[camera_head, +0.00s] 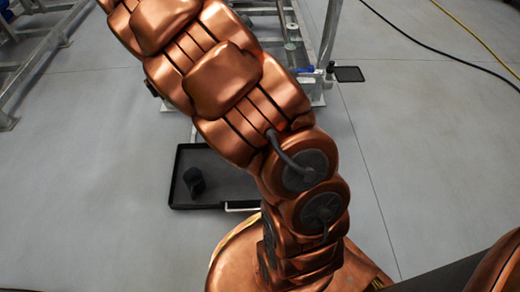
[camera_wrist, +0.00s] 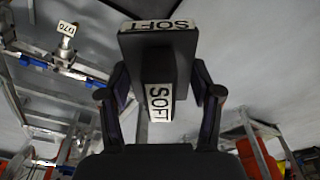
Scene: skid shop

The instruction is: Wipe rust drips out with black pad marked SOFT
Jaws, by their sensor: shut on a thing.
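The black pad (camera_wrist: 135,46) shows large in the wrist view, with a white SOFT label on its face and another on its upper edge. My gripper (camera_wrist: 160,98) is shut on the pad's raised middle part, with one dark finger on each side. The pad appears held up in the air, and I see no surface touching it. In the head view my copper arm fills the middle, and the gripper and pad are hidden or out of frame. I can make out no rust drips in either view.
A black tray (camera_head: 237,189) with a dark lump (camera_head: 194,181) in it lies on the grey floor. A metal skid frame (camera_head: 330,40) stands behind my arm, near a small black tray (camera_head: 350,74). Cables cross the floor at upper right. The wrist view shows a white tag (camera_wrist: 67,29).

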